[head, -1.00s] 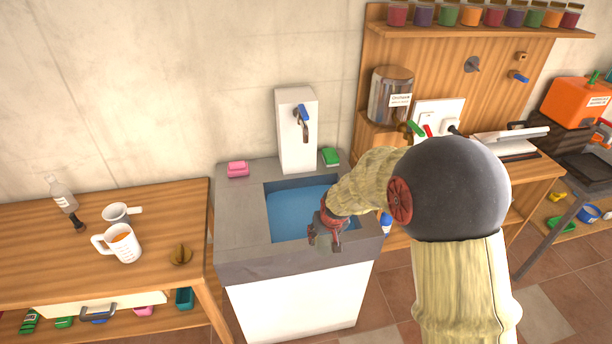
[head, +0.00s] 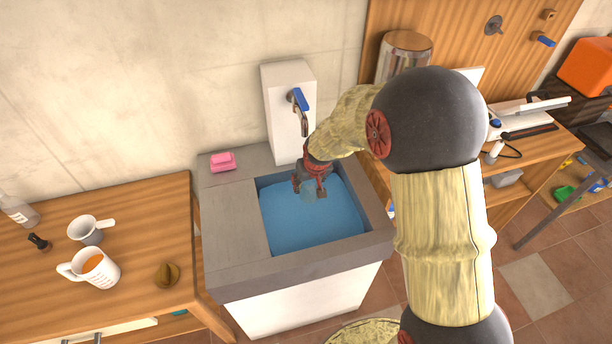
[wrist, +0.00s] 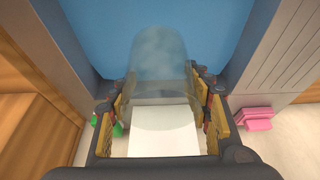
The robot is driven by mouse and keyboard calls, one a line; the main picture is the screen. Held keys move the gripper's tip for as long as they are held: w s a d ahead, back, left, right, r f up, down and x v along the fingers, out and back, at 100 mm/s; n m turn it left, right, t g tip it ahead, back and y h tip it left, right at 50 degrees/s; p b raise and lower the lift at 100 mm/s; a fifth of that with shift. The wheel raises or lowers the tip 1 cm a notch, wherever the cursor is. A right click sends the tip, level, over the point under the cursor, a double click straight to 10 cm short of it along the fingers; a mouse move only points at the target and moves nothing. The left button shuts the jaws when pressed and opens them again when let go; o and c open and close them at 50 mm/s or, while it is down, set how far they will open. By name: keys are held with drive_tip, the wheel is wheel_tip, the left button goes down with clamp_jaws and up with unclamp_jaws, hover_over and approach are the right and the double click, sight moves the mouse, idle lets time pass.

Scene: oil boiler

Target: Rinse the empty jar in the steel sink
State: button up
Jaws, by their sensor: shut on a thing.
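My gripper (head: 311,192) is shut on a clear glass jar (wrist: 160,75). Its fingers sit on either side of the jar in the wrist view. The jar is see-through and looks empty. In the head view it is a small pale shape between the fingers. The gripper is over the back part of the steel sink (head: 235,228), whose basin looks blue inside. The white tap column (head: 284,125) stands behind the basin. Its blue-handled tap (head: 300,102) is above the gripper, and no running water shows.
A pink sponge (head: 222,161) lies on the sink's back left ledge. A wooden counter with a white device (head: 520,115) stands at right.

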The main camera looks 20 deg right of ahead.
drive_tip(key=shift+f+b, duration=4.9)
drive_tip(key=shift+f, duration=2.95)
